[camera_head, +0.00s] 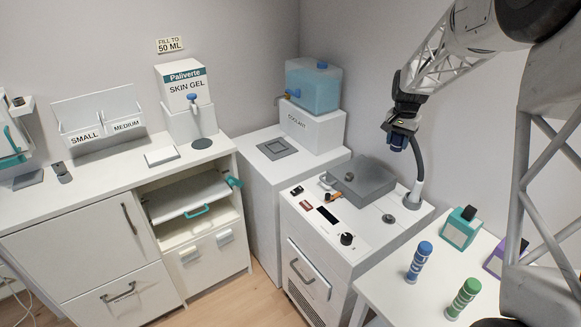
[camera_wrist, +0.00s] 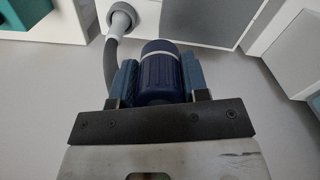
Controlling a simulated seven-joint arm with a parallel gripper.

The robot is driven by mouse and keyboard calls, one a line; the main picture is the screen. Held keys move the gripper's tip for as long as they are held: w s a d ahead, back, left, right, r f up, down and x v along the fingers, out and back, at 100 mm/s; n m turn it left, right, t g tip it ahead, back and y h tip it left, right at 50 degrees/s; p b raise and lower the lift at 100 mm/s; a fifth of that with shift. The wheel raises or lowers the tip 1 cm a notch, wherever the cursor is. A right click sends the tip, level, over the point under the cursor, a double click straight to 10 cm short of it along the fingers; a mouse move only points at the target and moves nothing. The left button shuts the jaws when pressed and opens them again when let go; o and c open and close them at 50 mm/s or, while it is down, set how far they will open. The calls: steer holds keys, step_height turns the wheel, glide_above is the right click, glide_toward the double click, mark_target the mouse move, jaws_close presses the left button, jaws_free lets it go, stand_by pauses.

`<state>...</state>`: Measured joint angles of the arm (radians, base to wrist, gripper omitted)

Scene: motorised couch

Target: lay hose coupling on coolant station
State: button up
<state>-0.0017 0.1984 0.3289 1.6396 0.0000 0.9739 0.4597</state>
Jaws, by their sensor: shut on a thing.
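The hose coupling (camera_head: 399,143) is a dark blue ribbed cap-like piece. In the wrist view the coupling (camera_wrist: 160,72) sits between the two blue finger pads, with a pale ring near its far end. My gripper (camera_head: 402,128) is shut on it and holds it in the air above the right rear of the white machine. A grey hose (camera_head: 418,165) curves beside it and rises from a fitting on the machine top. The coolant station (camera_head: 315,130) is a white box labelled COOLANT with a blue liquid tank on it, left of my gripper. A grey square recessed plate (camera_head: 277,149) lies in front of the box.
The white machine (camera_head: 325,250) has a grey lidded box (camera_head: 360,180), knob and display on top. A side table with blue (camera_head: 419,262) and green (camera_head: 463,298) bottles stands at right. A skin gel dispenser (camera_head: 184,87) stands on the left counter.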

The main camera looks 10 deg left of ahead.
steer(key=shift+w+a+r+n, duration=0.3)
steer(key=shift+w+r+n, duration=0.1)
steer(key=shift+w+r, duration=0.05)
steer(key=a+f+m, duration=0.4)
steer(key=a+f, duration=0.1)
steer(key=a, duration=0.4)
steer(key=w+a+f+m, duration=0.1)
steer(key=a+f+m, duration=0.4)
steer(key=a, duration=0.4)
steer(key=a+f+m, duration=0.4)
steer(key=a+f, duration=0.3)
steer(key=a, duration=0.3)
steer(key=shift+w+f+m, duration=0.25)
steer(key=shift+w+m, duration=0.05)
steer(key=shift+w, duration=0.1)
steer(key=shift+w, duration=0.15)
glide_above(301, 161)
steer(key=shift+f, duration=0.75)
